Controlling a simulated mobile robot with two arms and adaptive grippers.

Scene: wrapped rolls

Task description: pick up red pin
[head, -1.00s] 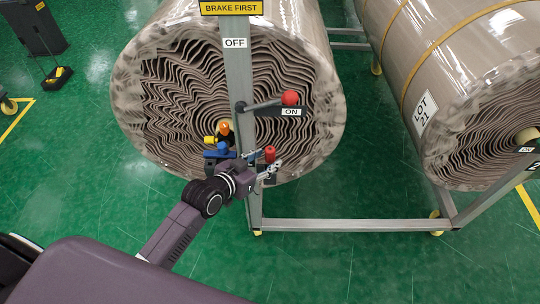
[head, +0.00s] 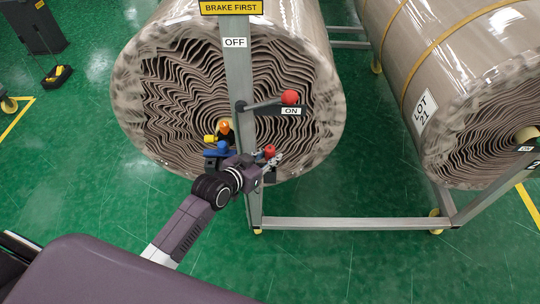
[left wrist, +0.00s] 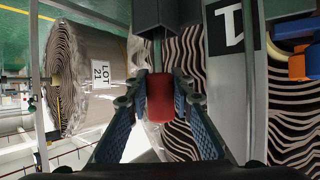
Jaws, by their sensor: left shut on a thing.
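The red pin (head: 270,151) is a small red cylinder low on the grey frame post, to the right of the post in the head view. In the left wrist view the red pin (left wrist: 160,97) sits between the two blue-padded fingers. A thin metal shaft runs from it to a dark block (left wrist: 157,18). My left gripper (head: 272,160) is shut on the red pin; it also shows in the left wrist view (left wrist: 161,100). The fingers partly hide the pin in the head view. My right gripper is in neither view.
A lever with a red ball (head: 290,97) is above, by the ON label (head: 291,111). Orange (head: 224,127), yellow (head: 209,138) and blue (head: 222,147) parts are left of the post (head: 238,80).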

